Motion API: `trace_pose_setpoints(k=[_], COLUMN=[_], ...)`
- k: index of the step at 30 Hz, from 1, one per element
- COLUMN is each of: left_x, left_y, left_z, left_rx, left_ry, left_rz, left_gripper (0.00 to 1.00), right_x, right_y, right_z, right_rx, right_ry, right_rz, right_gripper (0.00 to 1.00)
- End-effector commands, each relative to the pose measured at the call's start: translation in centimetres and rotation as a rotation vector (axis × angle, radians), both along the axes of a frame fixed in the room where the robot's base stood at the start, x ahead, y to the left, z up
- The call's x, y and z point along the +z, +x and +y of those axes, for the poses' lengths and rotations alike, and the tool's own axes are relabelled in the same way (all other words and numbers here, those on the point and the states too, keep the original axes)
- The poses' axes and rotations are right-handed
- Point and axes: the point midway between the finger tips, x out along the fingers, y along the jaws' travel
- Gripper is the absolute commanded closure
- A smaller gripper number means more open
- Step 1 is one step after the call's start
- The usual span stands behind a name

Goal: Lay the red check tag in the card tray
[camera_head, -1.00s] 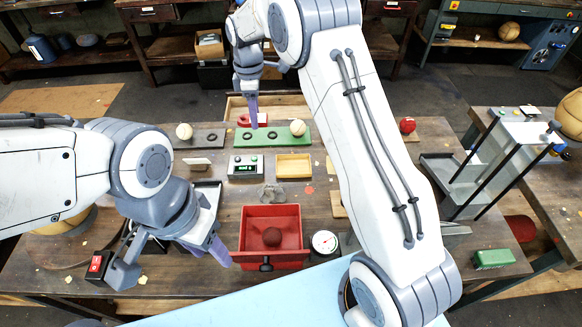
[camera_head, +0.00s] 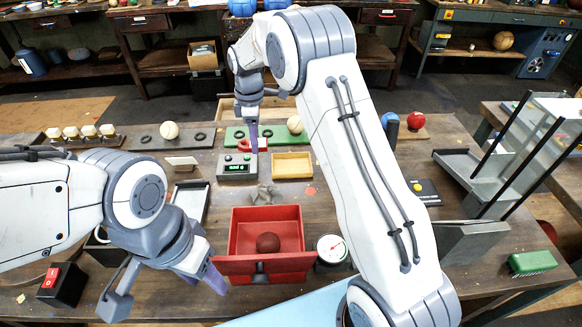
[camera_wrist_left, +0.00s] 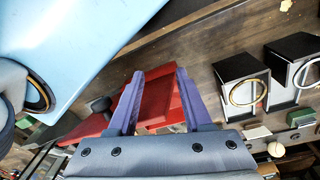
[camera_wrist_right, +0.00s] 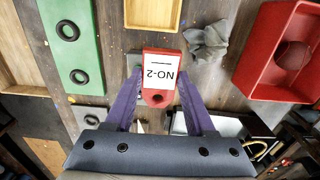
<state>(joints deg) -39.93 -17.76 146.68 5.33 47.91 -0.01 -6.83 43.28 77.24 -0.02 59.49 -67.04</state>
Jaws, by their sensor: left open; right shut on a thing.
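The red check tag (camera_wrist_right: 158,95) has a white label reading "NO-2" and a hole near one end. My right gripper (camera_wrist_right: 158,100) is shut on it. In the head view the tag (camera_head: 243,146) is partly behind the right gripper's fingers (camera_head: 254,143), near the green board and behind the control box. A shallow yellow tray (camera_head: 292,154), which looks like the card tray, sits right of the tag and seems empty; it is partly seen in the right wrist view (camera_wrist_right: 150,27). My left gripper (camera_head: 216,280) is open beside the red drawer's front left corner.
A control box (camera_head: 237,173), a grey crumpled cloth (camera_head: 262,194) and a green ring board (camera_head: 236,131) surround the yellow tray. A black switch box (camera_head: 66,290) stands front left.

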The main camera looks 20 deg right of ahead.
Motion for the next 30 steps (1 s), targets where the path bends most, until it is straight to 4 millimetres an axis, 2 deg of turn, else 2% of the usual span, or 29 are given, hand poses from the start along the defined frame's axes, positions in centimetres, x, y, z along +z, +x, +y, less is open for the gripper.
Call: trace_pose_setpoints(k=[9, 15, 20, 27, 30], left_x=[1.2, 1.6, 1.8, 2.5, 2.5], left_y=[0.0, 0.0, 0.0, 0.0, 0.0], left_z=[0.0, 0.0, 0.0, 0.0, 0.0], left_rx=[0.0, 0.0, 0.0, 0.0, 0.0], left_ry=[0.0, 0.0, 0.0, 0.0, 0.0], left_rz=[0.0, 0.0, 0.0, 0.0, 0.0], left_gripper=[0.5, 0.5, 0.5, 0.5, 0.5], right_x=[-4.0, -5.9, -6.6, -9.8, -10.3], right_y=[-0.7, -1.0, -1.0, -1.1, -1.0], right_z=[-7.1, -10.0, -10.5, -10.4, -10.4], right_rx=[-0.005, -0.002, 0.001, 0.001, 0.001], right_ry=[0.0, 0.001, 0.0, 0.0, 0.0], right_rz=[0.003, 0.002, 0.001, 0.003, 0.0], right_gripper=[0.98, 0.98, 0.98, 0.98, 0.98])
